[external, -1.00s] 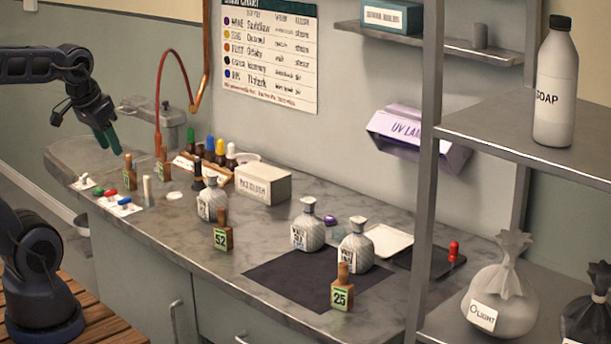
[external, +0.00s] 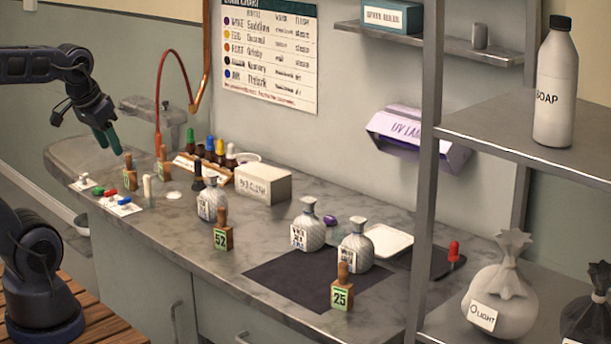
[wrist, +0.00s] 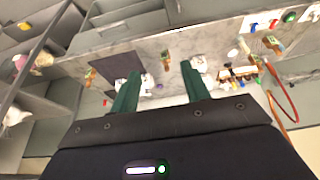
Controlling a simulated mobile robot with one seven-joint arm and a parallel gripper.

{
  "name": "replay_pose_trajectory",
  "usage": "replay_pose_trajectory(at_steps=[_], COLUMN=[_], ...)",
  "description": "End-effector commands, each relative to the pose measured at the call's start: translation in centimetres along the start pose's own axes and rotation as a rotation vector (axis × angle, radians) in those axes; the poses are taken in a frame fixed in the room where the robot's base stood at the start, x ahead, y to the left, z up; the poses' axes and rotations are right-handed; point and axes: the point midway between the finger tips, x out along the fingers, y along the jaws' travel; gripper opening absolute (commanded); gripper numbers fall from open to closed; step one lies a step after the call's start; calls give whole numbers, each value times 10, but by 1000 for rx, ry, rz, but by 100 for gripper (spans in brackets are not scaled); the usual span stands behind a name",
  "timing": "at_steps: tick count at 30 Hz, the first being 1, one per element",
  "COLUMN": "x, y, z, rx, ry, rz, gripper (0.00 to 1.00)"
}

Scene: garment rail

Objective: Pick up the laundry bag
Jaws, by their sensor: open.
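A pale tied bag (external: 505,290) with a white tag reading "LIGHT" stands upright on the lower shelf at the right of the external view. A dark tied bag (external: 588,318) stands beside it, cut off by the picture's edge. My gripper (external: 106,140), with green fingers, hangs over the far left end of the counter, well away from both bags. In the wrist view my gripper (wrist: 160,70) shows its two fingers spread apart with nothing held between them. I cannot tell the bags apart surely in the wrist view.
The grey counter (external: 290,235) holds patterned bottles, a "52" stamp (external: 222,235), a "25" stamp (external: 342,290), a white box (external: 263,186) and a dark mat (external: 290,280). A shelf post (external: 428,170) rises left of the bags. A soap bottle (external: 555,90) stands on the shelf above them.

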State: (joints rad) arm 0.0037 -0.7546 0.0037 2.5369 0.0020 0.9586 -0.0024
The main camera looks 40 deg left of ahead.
Motion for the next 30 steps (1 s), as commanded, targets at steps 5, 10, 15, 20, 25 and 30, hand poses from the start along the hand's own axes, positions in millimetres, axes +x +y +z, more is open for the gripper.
replay_pose_trajectory(at_steps=[5,10,15,20,25,30], x=[0,2,10,23,43,68], y=[0,-1,-3,-9,-19,-33], z=[0,-8,-39,-75,-112,-149], rx=[0,-45,-224,-448,-686,-927], ry=[0,-9,-43,-83,-129,-173], rz=[0,7,32,56,74,84], gripper=[46,46,46,46,46,46])
